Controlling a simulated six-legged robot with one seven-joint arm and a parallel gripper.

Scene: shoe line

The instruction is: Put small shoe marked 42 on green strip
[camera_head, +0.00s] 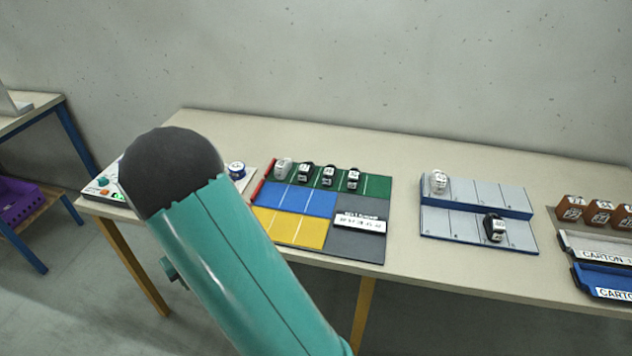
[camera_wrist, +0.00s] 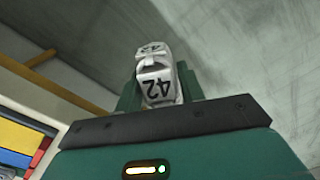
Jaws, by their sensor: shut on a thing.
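In the wrist view, my gripper (camera_wrist: 160,92) is shut on a small white shoe marked 42 (camera_wrist: 157,86). The shoe sits between the green fingers, with its number upside down in the picture. In the head view my teal arm covers the front left of the table, and the gripper and held shoe are hidden. The green strip (camera_head: 376,188) lies at the back of the coloured mat. One white shoe (camera_head: 283,168) and several black-and-white shoes (camera_head: 328,175) stand on it in a row, with a bare part at its right end.
Blue (camera_head: 306,201), yellow (camera_head: 290,227) and grey (camera_head: 350,243) areas lie in front of the green strip. A red bar (camera_head: 263,181) edges the mat's left side. A grey-blue rack (camera_head: 468,216) holds two shoes to the right. Brown boxes (camera_head: 598,211) stand at far right.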

